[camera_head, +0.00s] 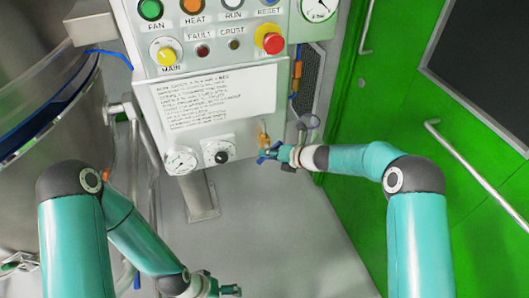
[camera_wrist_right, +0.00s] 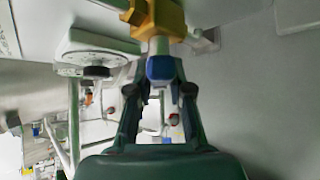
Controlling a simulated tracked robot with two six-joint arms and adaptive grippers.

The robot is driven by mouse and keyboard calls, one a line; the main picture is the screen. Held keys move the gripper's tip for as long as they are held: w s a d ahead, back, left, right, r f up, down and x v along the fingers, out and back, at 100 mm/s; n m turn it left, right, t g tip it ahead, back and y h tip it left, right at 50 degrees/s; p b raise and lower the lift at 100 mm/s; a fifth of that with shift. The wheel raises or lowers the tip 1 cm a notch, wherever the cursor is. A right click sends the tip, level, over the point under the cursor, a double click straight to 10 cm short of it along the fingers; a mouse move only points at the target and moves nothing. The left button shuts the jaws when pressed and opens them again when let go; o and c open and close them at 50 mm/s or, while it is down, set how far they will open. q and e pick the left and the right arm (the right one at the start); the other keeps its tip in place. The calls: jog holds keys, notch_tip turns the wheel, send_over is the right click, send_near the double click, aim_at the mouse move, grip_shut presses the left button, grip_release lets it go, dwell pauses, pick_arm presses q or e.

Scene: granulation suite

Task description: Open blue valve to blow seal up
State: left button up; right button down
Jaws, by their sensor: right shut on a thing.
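The blue valve is a brass body (camera_head: 263,137) with a blue handle, on the lower right of the control panel. In the right wrist view the brass body (camera_wrist_right: 158,18) is at the top, with the blue handle end (camera_wrist_right: 160,68) between the fingers. My right gripper (camera_head: 272,153) reaches in from the right and is shut on the blue handle; its fingers (camera_wrist_right: 159,76) stand on both sides of it. The fingers partly hide the handle in the head view. My left gripper (camera_head: 229,290) is low at the bottom edge, away from the valve; its jaw gap is unclear.
The control panel (camera_head: 215,75) carries lamps, a yellow knob (camera_head: 166,55), and a red stop button (camera_head: 273,43). A steel vessel (camera_head: 25,60) stands left, a green door (camera_head: 390,75) right.

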jog(key=h, duration=0.1)
jog(key=n+h, duration=0.1)
jog(key=h, duration=0.1)
jog(key=shift+w+d+r+n, duration=0.2)
jog(key=shift+d+n, duration=0.05)
jog(key=shift+n, duration=0.05)
jog(key=n+h, duration=0.1)
jog(key=n+t+h, duration=0.1)
jog(key=h, duration=0.1)
jog(key=shift+r+t+h+b, duration=0.15)
jog(key=shift+t+h+b, duration=0.15)
jog(key=shift+b, duration=0.1)
jog(key=shift+a, duration=0.1)
jog(key=c, duration=1.1)
grip_release()
jog(key=shift+c, duration=0.2)
jog(key=shift+o, duration=0.5)
jog(key=shift+s+f, duration=0.1)
jog(key=shift+f, duration=0.1)
